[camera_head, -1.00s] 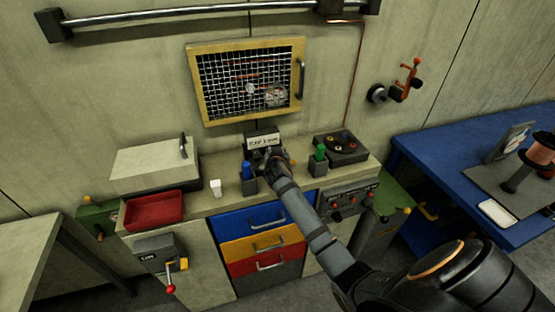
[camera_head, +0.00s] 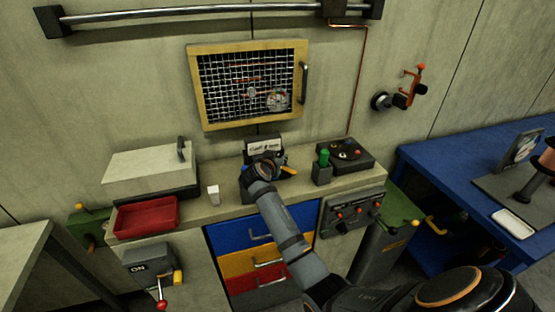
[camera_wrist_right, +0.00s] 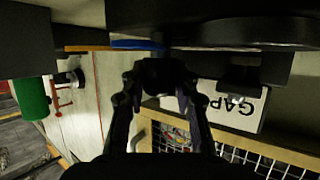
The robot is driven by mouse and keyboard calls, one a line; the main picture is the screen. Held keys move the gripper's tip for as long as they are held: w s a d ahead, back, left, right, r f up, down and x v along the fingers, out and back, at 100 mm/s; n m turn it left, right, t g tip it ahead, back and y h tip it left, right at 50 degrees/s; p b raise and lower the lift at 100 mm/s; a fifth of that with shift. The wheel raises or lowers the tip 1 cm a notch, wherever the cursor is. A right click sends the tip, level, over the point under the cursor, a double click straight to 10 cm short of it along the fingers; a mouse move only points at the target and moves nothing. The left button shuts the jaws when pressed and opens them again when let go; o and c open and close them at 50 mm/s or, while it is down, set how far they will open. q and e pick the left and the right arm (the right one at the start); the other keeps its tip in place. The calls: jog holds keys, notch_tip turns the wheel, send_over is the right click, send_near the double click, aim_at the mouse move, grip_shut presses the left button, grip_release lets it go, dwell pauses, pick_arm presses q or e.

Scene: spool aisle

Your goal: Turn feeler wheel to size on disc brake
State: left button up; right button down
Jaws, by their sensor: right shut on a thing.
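A white card (camera_head: 264,146) reading GAP stands on a dark block at the back of the bench; its smaller text is unclear. My right gripper (camera_head: 263,165) is at the front of this block. In the wrist view its two fingers (camera_wrist_right: 160,80) are shut on a dark piece, apparently the feeler wheel, mostly hidden by the fingers. An orange piece (camera_head: 289,170) sticks out right of the gripper. A disc (camera_head: 278,100), perhaps the disc brake, shows behind the mesh door. My left gripper is out of view.
The framed mesh door (camera_head: 196,85) is closed. A white block (camera_head: 213,195), red tray (camera_head: 147,216) and lidded box (camera_head: 148,168) stand left. The front middle is clear.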

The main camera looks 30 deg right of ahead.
jog(key=c, duration=1)
grip_release()
jog(key=v, duration=0.7)
jog(key=shift+s+a+r, duration=0.15)
jog(key=shift+s+a, duration=0.05)
jog(key=shift+d, duration=0.1)
